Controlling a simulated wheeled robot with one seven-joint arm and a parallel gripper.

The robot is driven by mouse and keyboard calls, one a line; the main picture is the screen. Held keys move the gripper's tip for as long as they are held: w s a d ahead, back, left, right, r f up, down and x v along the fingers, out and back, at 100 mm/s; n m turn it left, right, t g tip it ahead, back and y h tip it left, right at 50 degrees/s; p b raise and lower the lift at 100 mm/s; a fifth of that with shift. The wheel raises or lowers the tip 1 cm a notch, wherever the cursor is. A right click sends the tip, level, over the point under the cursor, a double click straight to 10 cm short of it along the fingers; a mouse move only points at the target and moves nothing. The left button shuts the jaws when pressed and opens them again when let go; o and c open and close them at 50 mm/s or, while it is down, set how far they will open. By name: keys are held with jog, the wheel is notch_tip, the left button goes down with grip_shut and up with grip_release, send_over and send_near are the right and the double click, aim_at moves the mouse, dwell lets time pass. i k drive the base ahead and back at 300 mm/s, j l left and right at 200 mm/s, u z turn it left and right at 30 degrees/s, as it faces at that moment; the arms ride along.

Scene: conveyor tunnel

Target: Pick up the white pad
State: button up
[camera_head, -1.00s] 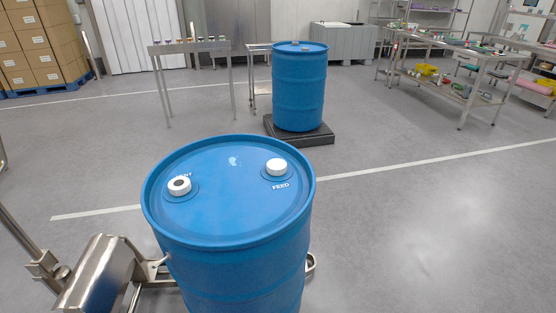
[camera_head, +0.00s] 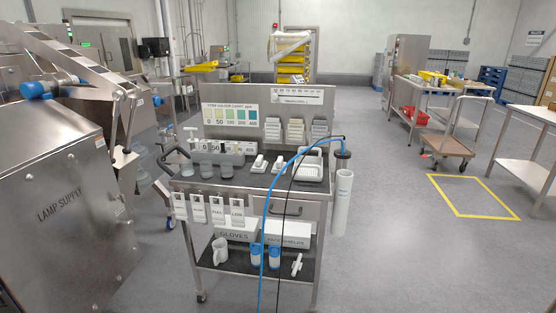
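A steel trolley (camera_head: 262,194) with a dark top stands in the middle of the view. Small white pieces (camera_head: 259,163) lie on its top, near the middle. A white tray-like holder (camera_head: 312,169) sits to their right. I cannot tell which of these white things, if any, is the white pad; they are too small. My gripper is not in view.
A steel cabinet marked LAMP SUPPLY (camera_head: 70,212) stands close on the left. A blue hose (camera_head: 267,228) hangs down the trolley's front, and a white tube (camera_head: 341,203) hangs at its right side. The floor to the right, around a yellow outline (camera_head: 470,212), is clear.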

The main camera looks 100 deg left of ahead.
aim_at(259, 166)
jog(key=u, duration=2.85)
jog(key=k+z, duration=0.15)
jog(key=z, duration=1.95)
jog(key=j, duration=0.15)
jog(key=i+u, duration=0.1)
jog(key=u, duration=2)
jog(key=j, duration=0.1)
